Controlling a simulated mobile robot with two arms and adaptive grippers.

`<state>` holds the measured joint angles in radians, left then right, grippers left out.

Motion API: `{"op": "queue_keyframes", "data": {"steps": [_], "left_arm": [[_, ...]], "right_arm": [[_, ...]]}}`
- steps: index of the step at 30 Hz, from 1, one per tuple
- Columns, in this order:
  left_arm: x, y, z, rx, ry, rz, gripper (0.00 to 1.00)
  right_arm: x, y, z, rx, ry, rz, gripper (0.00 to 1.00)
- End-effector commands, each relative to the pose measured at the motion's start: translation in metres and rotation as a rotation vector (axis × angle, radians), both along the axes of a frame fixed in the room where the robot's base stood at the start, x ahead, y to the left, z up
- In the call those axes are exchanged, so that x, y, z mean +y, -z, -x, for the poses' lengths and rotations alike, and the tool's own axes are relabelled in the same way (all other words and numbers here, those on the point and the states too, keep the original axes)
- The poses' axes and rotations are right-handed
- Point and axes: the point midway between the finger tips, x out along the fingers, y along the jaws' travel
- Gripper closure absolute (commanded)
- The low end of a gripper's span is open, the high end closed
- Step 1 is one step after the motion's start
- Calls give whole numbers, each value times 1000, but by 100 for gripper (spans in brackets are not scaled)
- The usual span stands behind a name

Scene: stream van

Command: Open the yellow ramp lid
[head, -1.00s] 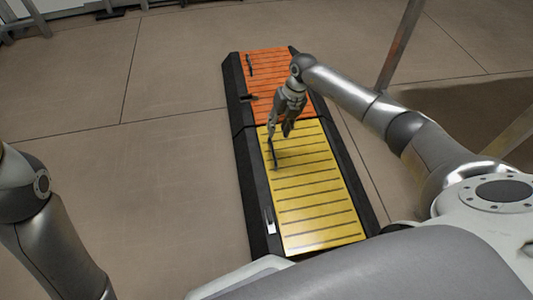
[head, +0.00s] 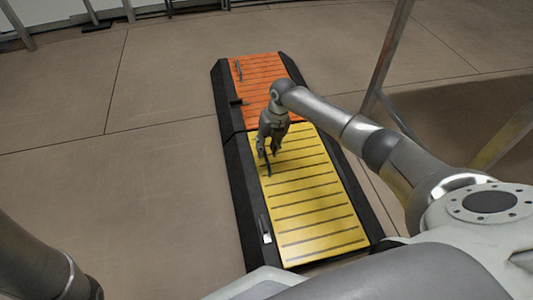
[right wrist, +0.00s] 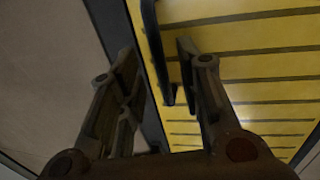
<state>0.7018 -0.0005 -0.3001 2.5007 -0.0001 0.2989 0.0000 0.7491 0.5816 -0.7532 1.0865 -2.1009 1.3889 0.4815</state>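The yellow ramp lid (head: 312,218) lies flat and shut in its black frame, and its yellow slatted surface also fills the right of the right wrist view (right wrist: 252,68). A dark bar handle (head: 267,166) stands near its far left edge. In the right wrist view the handle (right wrist: 153,42) shows between the two finger lines. My right gripper (head: 268,151) is over the handle end of the lid. Its fingers are apart in the right wrist view (right wrist: 157,60), with no clear contact on the handle. My left gripper is out of view.
An orange lid (head: 272,88) with its own dark handle (head: 239,70) adjoins the far end. A small light latch (head: 266,236) sits on the black frame (head: 242,190) near the front left. Metal posts (head: 388,50) stand to the right. The floor at left is clear.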

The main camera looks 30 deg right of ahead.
Motion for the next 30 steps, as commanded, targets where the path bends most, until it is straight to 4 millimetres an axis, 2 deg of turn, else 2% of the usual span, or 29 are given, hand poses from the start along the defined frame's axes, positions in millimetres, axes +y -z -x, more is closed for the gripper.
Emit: {"op": "queue_keyframes", "data": {"steps": [1,4,14,22,30], "left_arm": [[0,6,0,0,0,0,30],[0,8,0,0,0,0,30],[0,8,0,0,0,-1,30],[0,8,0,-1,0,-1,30],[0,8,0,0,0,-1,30]], "right_arm": [[1,7,0,0,0,0,67],[2,11,0,0,1,0,67],[2,12,-1,0,0,0,67],[2,12,-1,0,0,0,99],[2,12,-1,0,0,0,100]]}}
